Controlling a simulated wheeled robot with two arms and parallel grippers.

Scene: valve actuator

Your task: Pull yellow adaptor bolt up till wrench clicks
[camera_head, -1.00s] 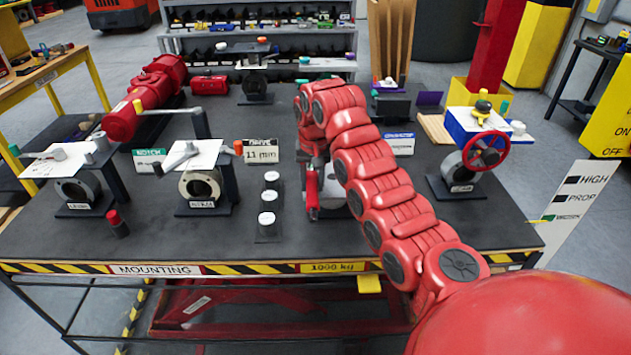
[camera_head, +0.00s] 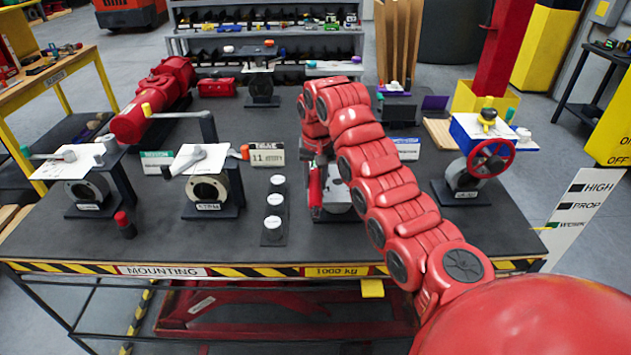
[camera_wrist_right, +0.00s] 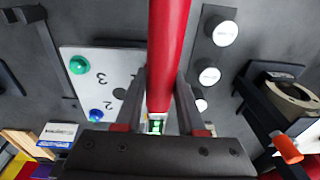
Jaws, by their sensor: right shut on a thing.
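My right gripper (camera_wrist_right: 163,118) is shut on a red cylindrical handle (camera_wrist_right: 168,50), which runs up between its fingers in the wrist view. In the head view the red handle (camera_head: 315,190) hangs upright beside a stand with a white plate, partly hidden by my red right arm. The wrist view shows a white plate (camera_wrist_right: 90,68) marked 3 and 2, with green and blue knobs, beside the fingers. My left gripper is not in view.
Valve stands with white plates (camera_head: 198,160) are on the left of the dark table. Three white-topped pieces (camera_head: 274,201) stand in a row. A valve with a red handwheel (camera_head: 490,160) is at right.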

